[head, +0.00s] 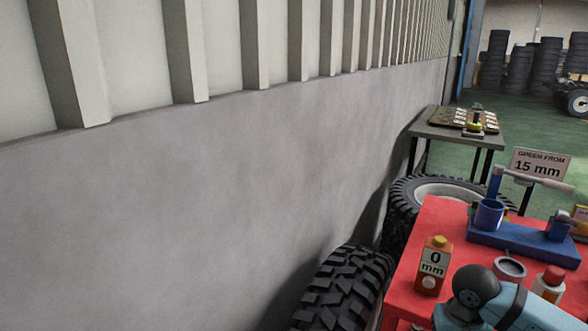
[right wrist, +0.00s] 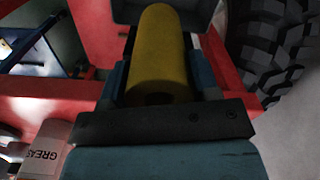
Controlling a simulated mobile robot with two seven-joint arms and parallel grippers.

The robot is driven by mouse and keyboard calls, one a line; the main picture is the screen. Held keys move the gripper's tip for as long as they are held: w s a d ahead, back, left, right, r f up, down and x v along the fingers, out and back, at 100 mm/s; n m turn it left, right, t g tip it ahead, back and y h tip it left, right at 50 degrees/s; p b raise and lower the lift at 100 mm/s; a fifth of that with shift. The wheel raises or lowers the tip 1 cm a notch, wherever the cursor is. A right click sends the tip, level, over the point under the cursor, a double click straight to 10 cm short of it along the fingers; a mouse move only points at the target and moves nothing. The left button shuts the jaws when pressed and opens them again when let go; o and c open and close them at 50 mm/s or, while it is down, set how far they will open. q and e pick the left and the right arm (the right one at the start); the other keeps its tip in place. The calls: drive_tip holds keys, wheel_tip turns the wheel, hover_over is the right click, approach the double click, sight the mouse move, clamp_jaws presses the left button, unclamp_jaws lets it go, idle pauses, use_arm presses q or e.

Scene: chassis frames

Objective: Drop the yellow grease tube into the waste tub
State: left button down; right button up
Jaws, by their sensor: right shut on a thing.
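In the right wrist view, my right gripper (right wrist: 162,72) is shut on the yellow grease tube (right wrist: 160,45), with a finger on either side of it. The tube's near end faces the camera. A grey container-like shape (right wrist: 124,12), possibly the waste tub, shows past the tube's far end at the top edge. Most of it is cut off or hidden, and I cannot tell how far below the tube it is. The tube and tub are not seen in the head view. My left gripper is not in view.
The red table (head: 408,290) holds a "0 mm" container (head: 433,265), a blue fixture (head: 515,238), a grey ring-like part (head: 510,268) and a red-capped bottle (head: 549,283). A black tyre (head: 345,287) stands beside it by the wall. A label reading "GREAS" (right wrist: 40,155) shows lower left.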

wheel_tip(320, 180, down, 3)
drive_tip(key=shift+r+b, duration=0.2)
drive_tip(key=shift+b, duration=0.2)
drive_tip(key=shift+f, duration=0.65)
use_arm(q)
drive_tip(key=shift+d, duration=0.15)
use_arm(e)
drive_tip(key=o, duration=1.1)
use_arm(q)
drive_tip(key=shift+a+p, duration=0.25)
drive_tip(key=shift+p, duration=0.6)
use_arm(e)
wheel_tip(320, 180, up, 14)
drive_tip(key=shift+f, duration=0.1)
